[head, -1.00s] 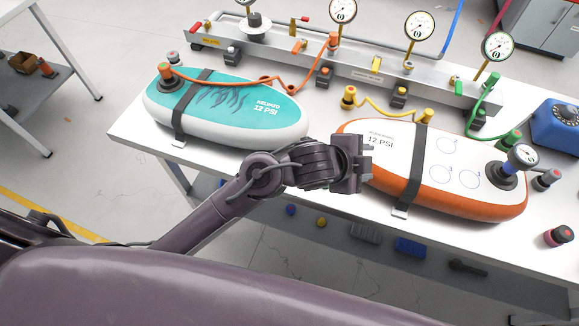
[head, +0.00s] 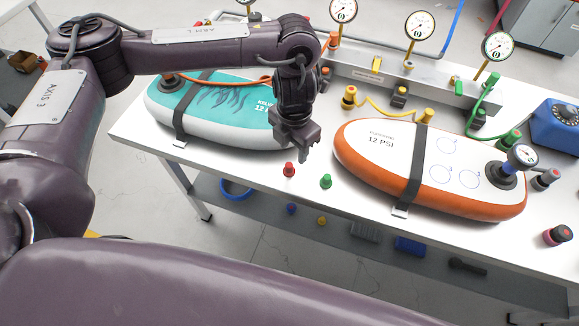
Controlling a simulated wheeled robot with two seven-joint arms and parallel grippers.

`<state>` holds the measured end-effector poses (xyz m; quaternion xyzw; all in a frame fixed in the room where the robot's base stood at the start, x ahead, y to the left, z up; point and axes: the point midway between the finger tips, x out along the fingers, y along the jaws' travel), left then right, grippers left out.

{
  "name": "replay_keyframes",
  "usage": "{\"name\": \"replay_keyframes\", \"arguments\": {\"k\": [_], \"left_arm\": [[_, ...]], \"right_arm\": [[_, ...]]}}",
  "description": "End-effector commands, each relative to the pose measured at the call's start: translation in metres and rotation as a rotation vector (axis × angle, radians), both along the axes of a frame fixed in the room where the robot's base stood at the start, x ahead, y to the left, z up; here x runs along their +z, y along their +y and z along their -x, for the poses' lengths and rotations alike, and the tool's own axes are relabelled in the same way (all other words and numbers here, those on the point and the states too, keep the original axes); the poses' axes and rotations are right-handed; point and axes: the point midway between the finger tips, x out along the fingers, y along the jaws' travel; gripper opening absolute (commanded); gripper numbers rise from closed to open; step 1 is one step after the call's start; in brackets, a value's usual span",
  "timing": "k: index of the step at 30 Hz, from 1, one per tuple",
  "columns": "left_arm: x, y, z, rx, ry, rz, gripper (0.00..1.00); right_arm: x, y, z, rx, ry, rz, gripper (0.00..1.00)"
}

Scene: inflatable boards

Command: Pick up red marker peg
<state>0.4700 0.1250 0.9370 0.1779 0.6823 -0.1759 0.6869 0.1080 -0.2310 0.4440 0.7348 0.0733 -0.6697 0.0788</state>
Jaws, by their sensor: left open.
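The red marker peg (head: 289,170) stands upright on the white table near its front edge, between the two boards. A green peg (head: 326,181) stands just to its right. My left gripper (head: 302,155) points down above and slightly behind the red peg, with its jaws open and nothing seen between them. The gripper and the red peg look apart. My right gripper is not in the picture.
A teal board (head: 220,128) lies at left, partly hidden by my left arm. An orange-rimmed white board (head: 376,170) lies at right. A gauge manifold (head: 440,92) with hoses runs along the back. A blue box (head: 558,125) sits at far right.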

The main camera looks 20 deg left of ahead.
Motion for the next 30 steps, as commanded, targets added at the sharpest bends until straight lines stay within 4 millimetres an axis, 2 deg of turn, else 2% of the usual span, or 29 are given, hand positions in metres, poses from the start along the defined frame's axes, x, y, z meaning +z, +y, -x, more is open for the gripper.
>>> {"name": "replay_keyframes", "arguments": {"k": [11, 21, 30], "left_arm": [[-0.032, 0.006, 0.000, 0.000, 0.005, -0.009, 0.44], [-0.074, 0.010, 0.001, 0.000, 0.004, -0.007, 0.44], [-0.076, 0.010, 0.000, -0.002, 0.001, -0.008, 0.44]], "right_arm": [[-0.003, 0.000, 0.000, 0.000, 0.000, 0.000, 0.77], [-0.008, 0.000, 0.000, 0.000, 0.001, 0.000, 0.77], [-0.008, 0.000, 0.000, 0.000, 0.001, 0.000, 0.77]]}}
